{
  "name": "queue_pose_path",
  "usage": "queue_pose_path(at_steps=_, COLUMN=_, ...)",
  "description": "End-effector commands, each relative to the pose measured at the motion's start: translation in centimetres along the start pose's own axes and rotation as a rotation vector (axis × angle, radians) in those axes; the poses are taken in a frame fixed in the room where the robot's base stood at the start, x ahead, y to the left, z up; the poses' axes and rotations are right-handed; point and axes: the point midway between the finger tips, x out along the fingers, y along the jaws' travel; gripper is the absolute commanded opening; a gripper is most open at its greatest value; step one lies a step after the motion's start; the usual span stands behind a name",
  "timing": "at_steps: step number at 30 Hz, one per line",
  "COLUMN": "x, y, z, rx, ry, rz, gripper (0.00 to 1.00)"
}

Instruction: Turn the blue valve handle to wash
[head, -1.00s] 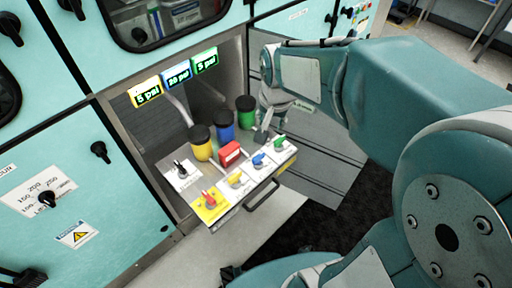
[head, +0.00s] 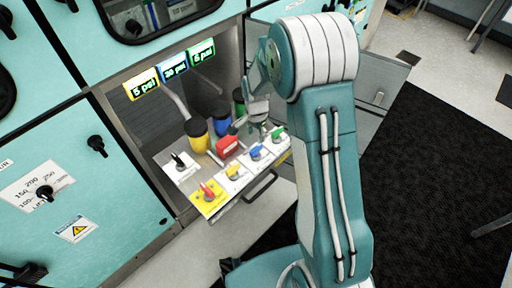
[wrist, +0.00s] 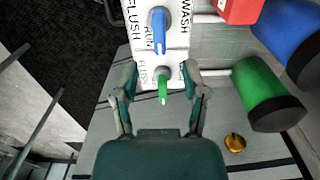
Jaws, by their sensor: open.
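The blue valve handle (head: 256,152) sits on a white label plate on the pull-out panel. In the wrist view the blue handle (wrist: 158,30) is at the top, its lever pointing down the picture beside the word RUN. FLUSH is printed on its left and WASH on its right. My gripper (head: 252,124) is over the panel's back right part. In the wrist view my gripper (wrist: 160,76) is open, with its fingers either side of the green valve handle (wrist: 163,88) in the picture. The blue handle lies beyond the fingertips. Contact with the green handle cannot be told.
Yellow (head: 235,171) and red (head: 208,192) handles and a black one (head: 179,161) share the panel. A red block (head: 228,145) stands behind them. Yellow (head: 197,133), blue (head: 221,117) and green (wrist: 265,90) black-capped cylinders stand close behind. A drawer pull (head: 262,186) juts from the front.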

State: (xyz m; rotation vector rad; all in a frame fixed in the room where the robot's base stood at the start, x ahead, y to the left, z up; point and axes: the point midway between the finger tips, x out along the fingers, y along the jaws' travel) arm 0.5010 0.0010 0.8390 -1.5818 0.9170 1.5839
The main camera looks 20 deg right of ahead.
Motion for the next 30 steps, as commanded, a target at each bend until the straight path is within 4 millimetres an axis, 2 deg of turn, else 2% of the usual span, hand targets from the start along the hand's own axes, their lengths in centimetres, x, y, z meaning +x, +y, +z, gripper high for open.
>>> queue_pose_path(at_steps=1, x=1.1, y=0.1, z=0.0, rx=0.0, ry=-0.002, rz=0.004, gripper=0.57)
queue_pose_path(at_steps=6, x=4.3, y=0.1, z=0.0, rx=-0.001, ry=-0.002, rz=0.004, gripper=0.57)
queue_pose_path(at_steps=12, x=7.0, y=0.0, z=0.0, rx=-0.001, ry=-0.001, rz=0.001, gripper=0.57)
queue_pose_path(at_steps=17, x=7.8, y=0.0, z=0.0, rx=-0.002, ry=0.001, rz=-0.001, gripper=0.57)
queue_pose_path(at_steps=24, x=7.9, y=0.0, z=0.0, rx=-0.002, ry=0.001, rz=-0.001, gripper=0.57)
queue_pose_path(at_steps=28, x=7.9, y=0.0, z=0.0, rx=-0.002, ry=0.001, rz=-0.001, gripper=0.0)
queue_pose_path(at_steps=30, x=7.9, y=0.0, z=0.0, rx=-0.002, ry=0.001, rz=-0.001, gripper=0.0)
